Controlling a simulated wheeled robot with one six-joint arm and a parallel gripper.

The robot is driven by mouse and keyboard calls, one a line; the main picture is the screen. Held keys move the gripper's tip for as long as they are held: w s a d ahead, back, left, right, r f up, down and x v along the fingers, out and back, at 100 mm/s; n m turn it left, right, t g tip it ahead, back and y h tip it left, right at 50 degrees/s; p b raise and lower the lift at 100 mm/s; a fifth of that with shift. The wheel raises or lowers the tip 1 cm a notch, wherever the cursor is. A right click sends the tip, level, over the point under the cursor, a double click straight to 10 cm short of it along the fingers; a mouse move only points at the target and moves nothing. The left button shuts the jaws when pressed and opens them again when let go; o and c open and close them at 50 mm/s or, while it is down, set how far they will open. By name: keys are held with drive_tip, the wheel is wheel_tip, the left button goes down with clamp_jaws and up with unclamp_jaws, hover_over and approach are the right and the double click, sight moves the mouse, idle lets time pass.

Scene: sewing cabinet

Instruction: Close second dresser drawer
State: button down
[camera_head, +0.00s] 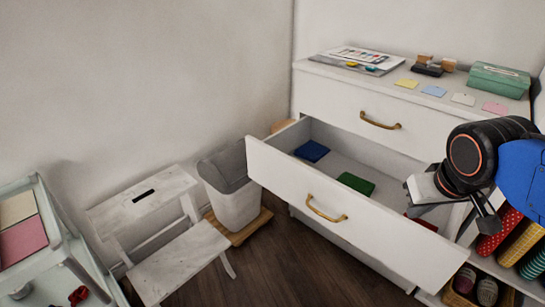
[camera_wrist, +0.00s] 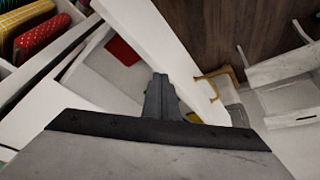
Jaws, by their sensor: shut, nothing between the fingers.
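The white dresser's second drawer (camera_head: 355,220) is pulled far out, with a brass handle (camera_head: 326,210) on its front. Inside lie a folded blue item (camera_head: 311,151), a green item (camera_head: 356,184) and a partly hidden red item, which also shows in the wrist view (camera_wrist: 122,50). My gripper (camera_head: 488,220) is shut and empty near the drawer's right end. In the wrist view, my fingertips (camera_wrist: 160,82) appear over the drawer, beside the white front panel (camera_wrist: 165,45). I cannot tell whether they touch it. The top drawer (camera_head: 340,104) is closed.
Fabric rolls (camera_head: 520,243) fill a shelf at right.

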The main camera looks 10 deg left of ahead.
drive_tip(key=w+a+r+n+t, duration=0.1)
drive_tip(key=w+a+n, duration=0.1)
drive_tip(key=w+a, duration=0.6)
drive_tip(key=w+a+r+n, duration=0.2)
drive_tip(key=w+a, duration=0.4)
drive_tip(key=a, duration=0.3)
drive_tip(key=w+a+f+n+t, duration=0.1)
drive_tip(key=w+a+n, duration=0.1)
drive_tip(key=a, duration=0.9)
drive_tip(key=w+a+f+n+t, duration=0.1)
drive_tip(key=a+n, duration=0.1)
drive_tip(key=a, duration=0.9)
approach(269, 158)
wheel_tip(269, 158, down, 3)
drive_tip(key=w, duration=0.1)
drive_tip(key=shift+w+d+f+y, duration=0.1)
drive_tip(key=shift+w+d+y, duration=0.1)
drive_tip(key=shift+w, duration=0.2)
drive_tip(key=shift+w+d+y, duration=0.1)
drive_tip(key=shift+w+y, duration=0.1)
drive_tip(key=shift+w, duration=0.25)
drive_tip(key=w+d, duration=0.7)
drive_tip(key=w, duration=0.2)
drive_tip(key=w+d, duration=0.7)
drive_tip(key=w, duration=0.3)
drive_tip(key=shift+w+d, duration=0.15)
drive_tip(key=shift+w, duration=0.2)
